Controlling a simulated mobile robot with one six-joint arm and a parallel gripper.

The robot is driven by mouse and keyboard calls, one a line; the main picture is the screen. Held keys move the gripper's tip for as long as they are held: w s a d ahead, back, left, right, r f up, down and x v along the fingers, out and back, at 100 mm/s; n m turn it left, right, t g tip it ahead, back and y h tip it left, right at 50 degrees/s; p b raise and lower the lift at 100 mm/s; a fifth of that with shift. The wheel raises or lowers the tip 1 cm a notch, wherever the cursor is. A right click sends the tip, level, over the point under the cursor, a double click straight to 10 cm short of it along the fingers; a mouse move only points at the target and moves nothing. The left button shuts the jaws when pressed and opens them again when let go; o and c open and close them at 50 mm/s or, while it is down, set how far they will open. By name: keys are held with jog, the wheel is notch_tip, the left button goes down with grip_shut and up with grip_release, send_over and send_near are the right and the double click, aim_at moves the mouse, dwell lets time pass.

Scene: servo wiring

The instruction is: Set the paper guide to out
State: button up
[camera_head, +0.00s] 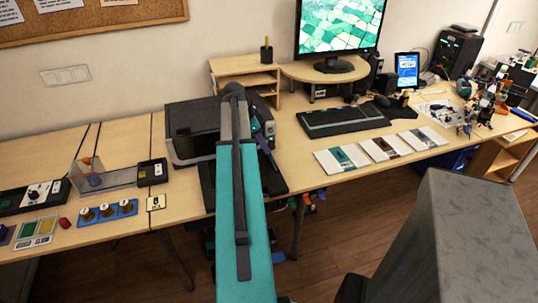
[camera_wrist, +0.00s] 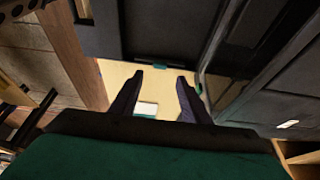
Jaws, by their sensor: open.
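The black printer (camera_head: 190,132) stands on the table behind my teal arm, which hides its middle. Its dark tray (camera_head: 276,181) extends forward. In the wrist view a black printer part (camera_wrist: 150,35) fills the upper middle, with a small teal tab (camera_wrist: 160,67) on its lower edge. This tab may be the paper guide; I cannot tell its setting. My gripper (camera_wrist: 160,76) is open, its two dark fingers apart with nothing between them, pointing towards the tab. I cannot tell the gap to it. In the head view the arm mostly hides the gripper.
A keyboard (camera_head: 345,119) and several booklets (camera_head: 384,148) lie right of the printer. A monitor (camera_head: 338,28) stands behind. A control box (camera_head: 152,172) and a blue tray with knobs (camera_head: 107,213) are on the left. Bare table (camera_head: 185,190) lies beside the printer.

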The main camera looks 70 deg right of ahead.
aim_at(272, 158)
jog(key=shift+p+x, duration=0.5)
jog(key=shift+x, duration=3.25)
grip_shut()
